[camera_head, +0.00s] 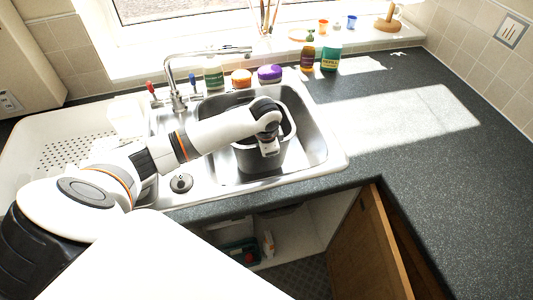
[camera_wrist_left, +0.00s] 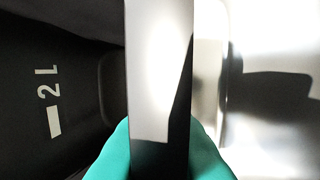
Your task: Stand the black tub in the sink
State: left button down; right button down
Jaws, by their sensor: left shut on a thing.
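The black tub (camera_head: 246,158) is upright inside the basin of the steel sink (camera_head: 312,148). I cannot tell whether its base touches the basin floor. My left gripper (camera_head: 269,150) reaches over the tub from the left and is shut on its near right wall. In the left wrist view, the gripper's teal fingertips (camera_wrist_left: 160,155) sit on either side of the tub's wall. The tub's dark inside (camera_wrist_left: 75,60) with a "2 L" mark lies to the left, and bright basin steel to the right. My forearm hides part of the tub. My right gripper is not in view.
A tap (camera_head: 178,85) stands behind the sink. An orange-lidded jar (camera_head: 241,78), a purple-lidded jar (camera_head: 269,74) and bottles line the back. A white drainer (camera_head: 60,140) is at left. The counter (camera_head: 420,160) at right is clear. A cupboard door (camera_head: 365,250) hangs open below.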

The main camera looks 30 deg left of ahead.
pick_arm(q)
jog(key=shift+s+x, duration=0.15)
jog(key=shift+x, duration=0.55)
jog(key=shift+s+x, duration=0.15)
jog(key=shift+x, duration=0.55)
jog(key=shift+d+f, duration=0.2)
jog(key=shift+f, duration=0.05)
jog(key=c, duration=1.5)
grip_release()
jog(key=shift+s, duration=0.1)
jog(key=v, duration=1.2)
jog(key=shift+r, duration=0.2)
